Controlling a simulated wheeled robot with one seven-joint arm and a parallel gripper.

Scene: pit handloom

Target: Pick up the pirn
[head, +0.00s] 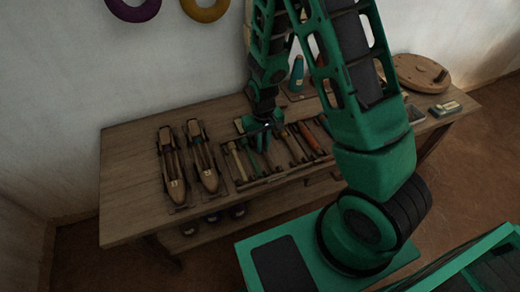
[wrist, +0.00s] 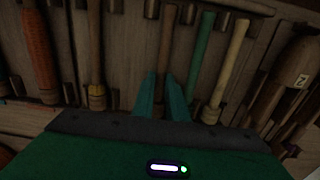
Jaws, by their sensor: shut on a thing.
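My gripper (head: 262,138) is over the wooden rack on the bench. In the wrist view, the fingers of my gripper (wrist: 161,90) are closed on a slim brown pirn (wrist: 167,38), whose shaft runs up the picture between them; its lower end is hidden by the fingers. I cannot tell whether it is clear of the rack (head: 262,181). Beside it lie a green pirn (wrist: 201,48) and a cream pirn (wrist: 231,65) on the right, and a brown pirn with a yellow base (wrist: 95,50) and an orange-red pirn (wrist: 38,55) on the left.
Two wooden shuttles (head: 172,168) lie left of the rack; one, labelled 2 (wrist: 296,85), shows in the wrist view. A teal cone (head: 297,73) stands behind the rack. A round wooden disc (head: 421,72) lies at the bench's right. The bench's left end (head: 127,165) is clear.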

